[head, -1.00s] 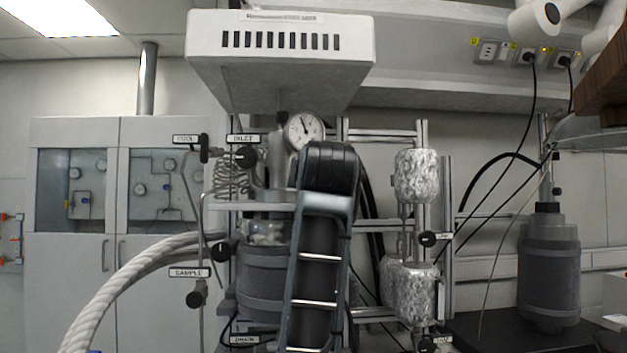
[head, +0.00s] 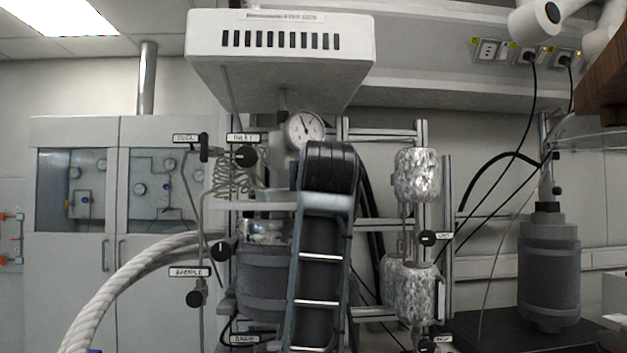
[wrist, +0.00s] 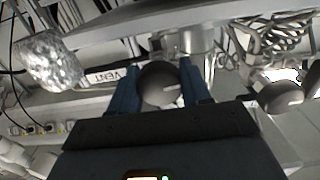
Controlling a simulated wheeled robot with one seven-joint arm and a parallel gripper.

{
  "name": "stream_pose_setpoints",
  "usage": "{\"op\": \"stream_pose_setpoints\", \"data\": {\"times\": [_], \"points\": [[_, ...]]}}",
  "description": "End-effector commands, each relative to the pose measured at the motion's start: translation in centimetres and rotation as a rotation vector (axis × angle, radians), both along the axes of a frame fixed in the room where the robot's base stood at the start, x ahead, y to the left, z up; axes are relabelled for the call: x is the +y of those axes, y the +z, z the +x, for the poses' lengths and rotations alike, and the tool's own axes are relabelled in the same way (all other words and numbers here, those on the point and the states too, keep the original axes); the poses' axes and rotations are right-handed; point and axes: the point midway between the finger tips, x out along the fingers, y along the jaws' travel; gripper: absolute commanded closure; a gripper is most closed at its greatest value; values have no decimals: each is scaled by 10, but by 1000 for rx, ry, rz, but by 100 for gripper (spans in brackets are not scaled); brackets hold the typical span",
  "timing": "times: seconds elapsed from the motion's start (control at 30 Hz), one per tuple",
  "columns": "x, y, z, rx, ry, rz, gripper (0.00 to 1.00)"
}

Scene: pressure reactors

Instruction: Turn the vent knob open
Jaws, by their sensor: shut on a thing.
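The vent knob (wrist: 157,90) is a dark round knob with a short white mark, which lies nearly level and points right in the wrist view. A white VENT label (wrist: 106,77) is just left of it. My gripper (wrist: 163,84) has its two blue fingers on either side of the knob and is shut on it. In the head view my arm stands in front of the reactor, and the gripper and the vent knob are hidden behind it.
The pressure gauge (head: 305,130) is above my arm. The inlet knob (head: 246,156) is close by on the left and also shows in the wrist view (wrist: 281,97). Foil-wrapped parts (head: 416,175) stand at the right. A thick braided hose (head: 125,282) curves at the lower left.

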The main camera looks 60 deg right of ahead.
Motion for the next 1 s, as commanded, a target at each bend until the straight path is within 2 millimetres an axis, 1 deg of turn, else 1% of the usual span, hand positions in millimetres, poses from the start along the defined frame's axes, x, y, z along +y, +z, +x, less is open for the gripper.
{"op": "stream_pose_setpoints", "data": {"times": [1.0], "points": [[1,-1,1,752,0,-586,83]]}}
